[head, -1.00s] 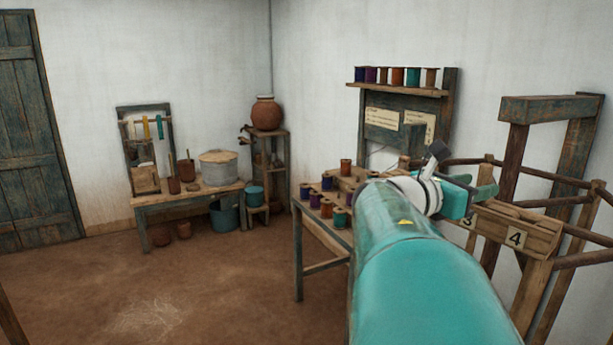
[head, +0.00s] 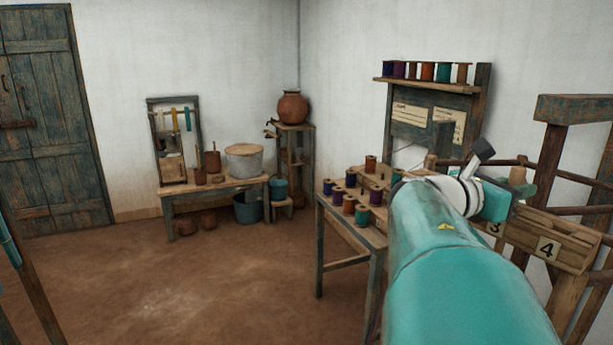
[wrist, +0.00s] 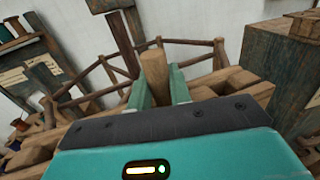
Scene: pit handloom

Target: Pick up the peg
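The peg (wrist: 154,75) is a plain light-brown wooden pin. In the wrist view it stands upright between my gripper's two green fingers, which sit close against its sides. Its lower end is hidden behind the gripper body. My gripper (wrist: 160,90) looks shut on it. In the head view the peg's top (head: 517,175) shows just above my gripper (head: 512,192), beside the wooden rack with numbered slots (head: 555,240). Whether the peg still touches the rack cannot be told.
A table (head: 345,230) with several thread spools stands left of my arm. A dark timber frame (head: 555,150) with rails rises at the right. A low bench (head: 215,187) with pots stands at the back. The earth floor (head: 200,280) at left is clear.

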